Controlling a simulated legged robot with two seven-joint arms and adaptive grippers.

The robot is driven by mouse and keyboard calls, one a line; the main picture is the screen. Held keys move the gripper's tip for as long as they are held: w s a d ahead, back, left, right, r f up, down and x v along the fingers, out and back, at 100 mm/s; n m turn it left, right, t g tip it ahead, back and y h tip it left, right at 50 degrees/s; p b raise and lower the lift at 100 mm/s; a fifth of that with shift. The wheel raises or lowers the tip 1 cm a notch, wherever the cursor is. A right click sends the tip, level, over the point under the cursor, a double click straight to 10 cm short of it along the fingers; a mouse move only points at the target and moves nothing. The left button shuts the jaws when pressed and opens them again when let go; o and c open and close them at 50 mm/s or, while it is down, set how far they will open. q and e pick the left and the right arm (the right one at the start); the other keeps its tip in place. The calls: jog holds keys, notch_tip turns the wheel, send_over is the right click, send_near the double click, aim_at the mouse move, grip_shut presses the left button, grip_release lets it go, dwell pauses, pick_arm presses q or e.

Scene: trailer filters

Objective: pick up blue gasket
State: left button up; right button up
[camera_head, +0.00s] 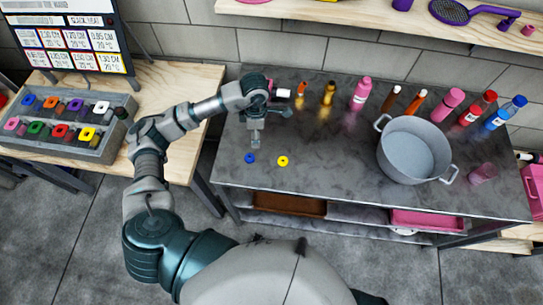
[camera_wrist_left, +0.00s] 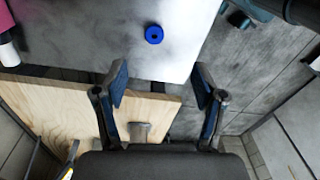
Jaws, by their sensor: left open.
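The blue gasket (camera_head: 250,158) is a small ring lying flat on the dark metal table (camera_head: 330,150), near its left front edge. It also shows in the left wrist view (camera_wrist_left: 154,34), above and between the fingertips. My left gripper (camera_head: 256,135) is over the table just behind the gasket in the head view, pointing down. In the wrist view the left gripper (camera_wrist_left: 160,85) has its two fingers spread, with nothing between them touching. A yellow gasket (camera_head: 283,161) lies to the right of the blue one. My right gripper is not in view.
A large grey pot (camera_head: 412,150) stands at the right of the table. Several bottles, including a pink one (camera_head: 361,93), line the back edge. A wooden table (camera_head: 165,95) at left holds a grey rack (camera_head: 65,122) of colored pieces. Table surface around the gaskets is clear.

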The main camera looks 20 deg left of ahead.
pick_arm(q)
jog(key=a+y, duration=0.1)
jog(key=a, duration=0.2)
send_over(250, 157)
notch_tip(250, 157, down, 11)
jog(key=shift+w+r+p, duration=0.1)
jog(key=shift+w+p, duration=0.05)
jog(key=shift+p, duration=0.25)
jog(key=f+p, duration=0.1)
jog(key=f, duration=0.5)
jog(key=shift+s, duration=0.2)
jog(key=c, duration=0.9)
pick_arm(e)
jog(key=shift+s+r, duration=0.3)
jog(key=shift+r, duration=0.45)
